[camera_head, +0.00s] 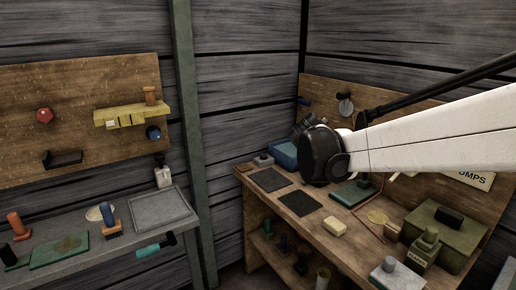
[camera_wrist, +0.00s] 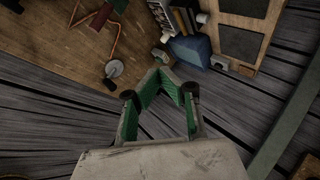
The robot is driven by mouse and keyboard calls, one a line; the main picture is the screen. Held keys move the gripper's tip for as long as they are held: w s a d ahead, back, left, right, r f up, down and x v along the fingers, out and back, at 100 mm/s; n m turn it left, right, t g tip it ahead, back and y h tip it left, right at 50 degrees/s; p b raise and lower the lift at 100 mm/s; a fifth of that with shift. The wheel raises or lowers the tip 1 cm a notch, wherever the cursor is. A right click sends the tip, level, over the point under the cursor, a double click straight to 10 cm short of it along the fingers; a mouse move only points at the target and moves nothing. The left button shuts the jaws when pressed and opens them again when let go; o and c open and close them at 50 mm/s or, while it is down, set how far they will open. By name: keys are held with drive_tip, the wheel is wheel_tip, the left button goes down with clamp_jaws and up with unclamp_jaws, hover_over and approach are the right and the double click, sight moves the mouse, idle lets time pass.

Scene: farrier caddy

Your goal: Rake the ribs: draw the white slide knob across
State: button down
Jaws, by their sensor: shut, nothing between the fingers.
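In the wrist view my gripper (camera_wrist: 170,80) is shut and empty, its green-lined fingers meeting in front of the bench and wall. Beyond its tips, at the top, is a dark and pale ribbed piece (camera_wrist: 182,18). A small white knob-like part (camera_wrist: 203,17) sits beside the ribs; I cannot tell for certain that it is the slide knob. The gripper is apart from both. In the head view my wrist and arm cover that area of the bench, and I cannot make out the ribs there.
A blue bin (camera_head: 284,154) stands near the bench's back corner; it also shows in the wrist view (camera_wrist: 190,50). Dark mats (camera_head: 300,203) and a pale yellow block (camera_head: 334,226) lie on the bench. A round metal disc (camera_head: 345,106) is on the back board. A green box (camera_head: 443,228) stands right.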

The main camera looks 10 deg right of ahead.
drive_tip(key=w+d+f+n+t+h, duration=0.1)
drive_tip(key=w+d+f+n, duration=0.15)
drive_tip(key=w, duration=0.65)
drive_tip(key=w+d+f+n+t+h, duration=0.15)
drive_tip(key=w+d+f, duration=0.25)
drive_tip(key=w, duration=0.6)
drive_tip(key=w+d+f+n, duration=0.1)
drive_tip(key=w+f, duration=0.2)
drive_tip(key=w+d+f+n+t+h, duration=0.1)
drive_tip(key=w+f, duration=0.2)
drive_tip(key=f, duration=0.1)
drive_tip(key=w+d+f+n+t+b, duration=0.1)
drive_tip(key=w+f, duration=0.2)
drive_tip(key=f, duration=0.1)
drive_tip(key=shift+w+f+h, duration=0.2)
drive_tip(key=shift+f+h, duration=0.05)
drive_tip(key=x, duration=1)
drive_tip(key=shift+b, duration=0.4)
drive_tip(key=s+d, duration=0.1)
drive_tip(key=s, duration=0.3)
drive_tip(key=s+d+b, duration=0.1)
drive_tip(key=s+d, duration=0.1)
drive_tip(key=s, duration=0.2)
drive_tip(key=s+d+b, duration=0.1)
drive_tip(key=s+d, duration=0.1)
drive_tip(key=s, duration=0.3)
drive_tip(key=b+v, duration=0.2)
drive_tip(key=v, duration=0.8)
drive_tip(key=shift+w+a, duration=0.2)
drive_tip(key=shift+a, duration=0.05)
